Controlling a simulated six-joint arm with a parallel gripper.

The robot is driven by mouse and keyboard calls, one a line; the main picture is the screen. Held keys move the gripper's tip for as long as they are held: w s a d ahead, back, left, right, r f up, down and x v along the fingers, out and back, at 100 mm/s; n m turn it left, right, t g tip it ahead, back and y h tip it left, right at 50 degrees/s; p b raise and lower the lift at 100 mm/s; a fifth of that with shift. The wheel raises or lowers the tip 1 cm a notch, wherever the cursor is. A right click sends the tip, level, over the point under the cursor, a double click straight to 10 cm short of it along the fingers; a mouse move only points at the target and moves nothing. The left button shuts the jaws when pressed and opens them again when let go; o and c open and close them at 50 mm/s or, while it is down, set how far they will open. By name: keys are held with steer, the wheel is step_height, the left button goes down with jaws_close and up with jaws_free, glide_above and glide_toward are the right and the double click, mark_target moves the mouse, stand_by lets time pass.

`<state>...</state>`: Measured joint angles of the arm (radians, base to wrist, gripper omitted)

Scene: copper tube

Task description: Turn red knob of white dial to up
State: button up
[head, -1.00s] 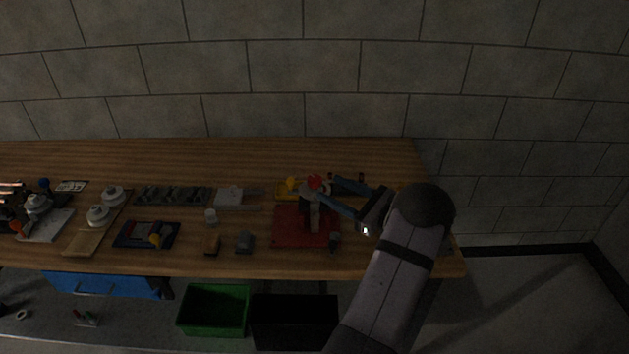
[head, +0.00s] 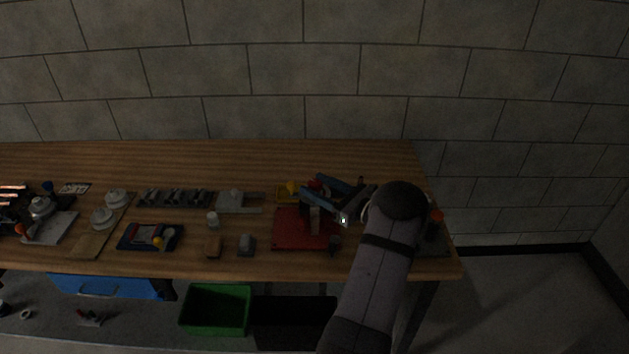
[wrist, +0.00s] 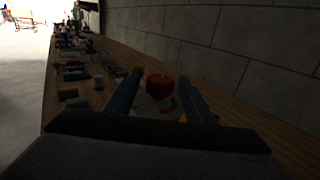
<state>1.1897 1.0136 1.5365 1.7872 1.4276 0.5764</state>
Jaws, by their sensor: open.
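The red knob (wrist: 159,85) shows in the wrist view between the two blue fingers of my gripper (wrist: 162,82), with a pale dial part (wrist: 165,103) just below it. The fingers stand apart on either side of the knob, with a gap to the right one; whether the left one touches it I cannot tell. In the head view my gripper (head: 328,187) is over the back of the red board (head: 292,230), and only a bit of the red knob (head: 315,184) shows behind a finger. The dial's face and the knob's pointing direction are hidden or too dark to read.
A yellow part (head: 292,187) is close left of the gripper. The stone wall (head: 250,70) rises behind the table.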

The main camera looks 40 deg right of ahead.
steer(key=shift+w, duration=0.6)
steer(key=c, duration=1.1)
steer(key=shift+o, duration=0.2)
steer(key=shift+f, duration=0.1)
steer(key=shift+y+b, duration=0.3)
steer(key=shift+b, duration=0.2)
steer(key=shift+f+n+y+b, duration=0.15)
steer(key=shift+n+y+b, duration=0.65)
steer(key=shift+y+b, duration=0.3)
steer(key=n+g+y+b, duration=0.1)
steer(key=y+b, duration=0.1)
steer(key=n+g+y+b, duration=0.1)
steer(key=b, duration=0.1)
steer(key=shift+r+n+y+b, duration=0.2)
steer(key=shift+n+y+b, duration=0.2)
steer(key=shift+r, duration=0.1)
